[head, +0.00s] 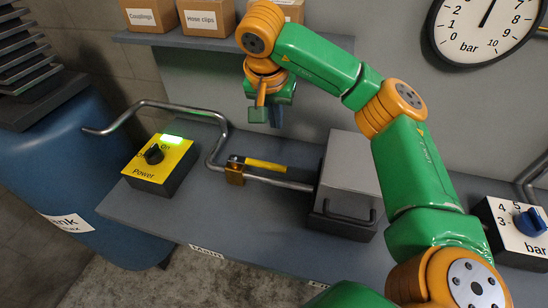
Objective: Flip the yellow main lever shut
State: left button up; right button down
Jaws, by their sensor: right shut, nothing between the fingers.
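The yellow main lever (265,166) sits on a brass valve (235,171) in the metal pipe (215,152). The lever lies roughly along the line of the pipe, its yellow handle pointing right. My right gripper (265,116) hangs above and behind the lever, shut and empty, with its fingers pointing down. It is apart from the lever. My right arm comes in from the lower right and arches over the bench. My left gripper is not in view.
A yellow power box (160,165) with a black knob and a lit green lamp stands left. A grey metal box (350,170) stands right of the lever. A pressure dial (488,25) hangs upper right, above a blue-knob box (515,232). Cardboard boxes (207,17) fill the shelf.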

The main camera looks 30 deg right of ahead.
aim_at(259, 164)
notch_tip(259, 164, down, 10)
jog(key=p, duration=0.4)
jog(key=shift+s+a, duration=0.2)
jog(key=shift+d, duration=0.1)
dwell(0.3)
